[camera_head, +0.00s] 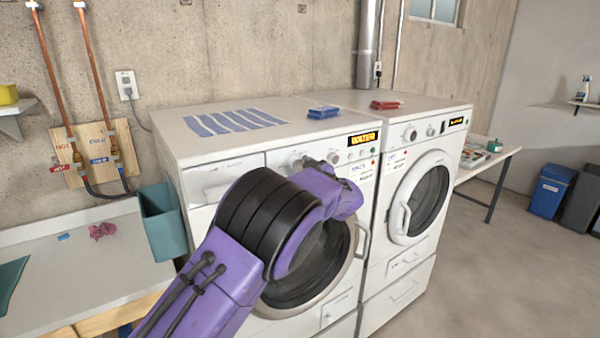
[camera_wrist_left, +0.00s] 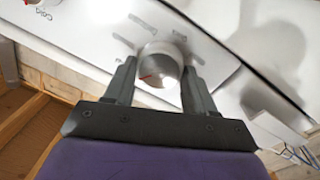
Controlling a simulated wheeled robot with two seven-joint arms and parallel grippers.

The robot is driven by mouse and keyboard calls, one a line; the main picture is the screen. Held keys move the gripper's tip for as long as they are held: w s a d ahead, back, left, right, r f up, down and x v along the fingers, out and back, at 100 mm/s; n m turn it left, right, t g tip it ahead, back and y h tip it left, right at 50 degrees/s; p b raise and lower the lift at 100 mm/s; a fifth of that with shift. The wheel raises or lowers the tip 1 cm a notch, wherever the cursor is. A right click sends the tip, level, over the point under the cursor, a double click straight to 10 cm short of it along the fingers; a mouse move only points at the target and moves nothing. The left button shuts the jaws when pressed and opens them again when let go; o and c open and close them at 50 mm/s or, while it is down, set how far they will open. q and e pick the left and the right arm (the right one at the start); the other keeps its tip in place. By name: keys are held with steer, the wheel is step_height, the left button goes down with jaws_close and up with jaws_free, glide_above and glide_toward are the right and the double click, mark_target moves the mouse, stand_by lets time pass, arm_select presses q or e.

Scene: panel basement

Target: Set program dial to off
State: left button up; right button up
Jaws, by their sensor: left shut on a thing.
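The program dial (camera_wrist_left: 160,70) is a round, pale knob with a red mark, on the white control panel of the left washing machine (camera_head: 230,160). In the left wrist view it sits between the two dark fingers of my left gripper (camera_wrist_left: 160,76), which is shut on it. Several short dark marks are printed around the dial. In the head view my purple left arm reaches across the machine's front, and its gripper (camera_head: 306,163) is at the panel. The arm and hand hide much of the dial and part of the round door there. My right gripper is out of view.
A second white machine (camera_head: 425,165) stands at the right. Blue (camera_head: 323,112) and red (camera_head: 385,104) items lie on top of the machines. A teal bin (camera_head: 162,220) is at the left machine's side.

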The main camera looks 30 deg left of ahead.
arm_select(q)
steer(key=n+b, duration=0.4)
steer(key=n, duration=0.1)
steer(key=shift+f+y+b, duration=0.25)
steer(key=shift+y+b, duration=0.05)
steer(key=shift+b, duration=0.05)
steer(key=shift+r+n+b, duration=0.15)
steer(key=shift+n+b, duration=0.9)
steer(key=shift+n, duration=0.25)
steer(key=shift+r, duration=0.1)
steer(key=o, duration=1)
steer(key=shift+o, duration=0.2)
steer(key=shift+a, duration=0.1)
